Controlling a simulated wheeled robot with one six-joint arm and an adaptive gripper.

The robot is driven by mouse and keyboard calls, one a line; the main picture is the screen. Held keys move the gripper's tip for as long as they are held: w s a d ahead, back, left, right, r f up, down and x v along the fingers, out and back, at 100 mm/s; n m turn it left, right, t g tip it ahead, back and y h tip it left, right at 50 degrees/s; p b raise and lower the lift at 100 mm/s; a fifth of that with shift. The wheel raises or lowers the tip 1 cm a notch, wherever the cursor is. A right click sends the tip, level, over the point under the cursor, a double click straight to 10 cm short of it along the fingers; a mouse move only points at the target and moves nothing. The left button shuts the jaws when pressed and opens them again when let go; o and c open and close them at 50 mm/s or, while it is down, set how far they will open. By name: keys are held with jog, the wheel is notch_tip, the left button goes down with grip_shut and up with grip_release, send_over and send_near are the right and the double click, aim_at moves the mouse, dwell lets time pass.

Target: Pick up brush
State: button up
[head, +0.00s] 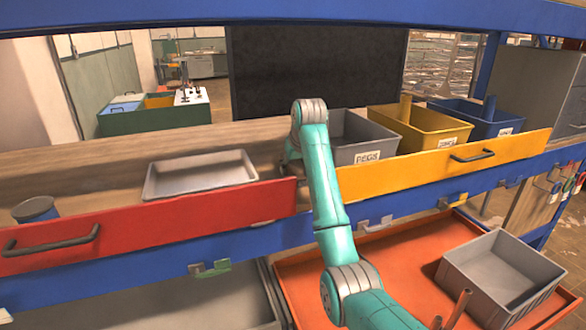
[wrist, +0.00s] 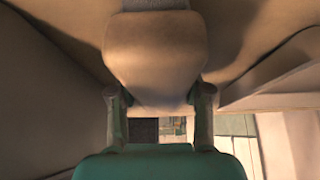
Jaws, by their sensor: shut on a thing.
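In the wrist view, my gripper (wrist: 159,98) has one finger on each side of a tan, rounded block with a grey part at its far end. I take this block to be the brush (wrist: 155,50). The fingers are shut on it. In the head view, my teal arm reaches over the shelf between the red and yellow drawer fronts. The gripper and the brush are hidden there behind the arm. I cannot tell whether the brush still touches the shelf.
A grey tray (head: 200,176) lies left of my arm, and a blue can (head: 36,209) stands farther left. Grey (head: 362,138), yellow (head: 420,128) and blue (head: 477,118) bins stand to the right. Below, a grey crate (head: 500,275) sits in an orange tray (head: 310,270).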

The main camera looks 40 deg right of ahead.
notch_tip(320, 180, up, 10)
jog(key=shift+r, duration=0.2)
dwell(0.3)
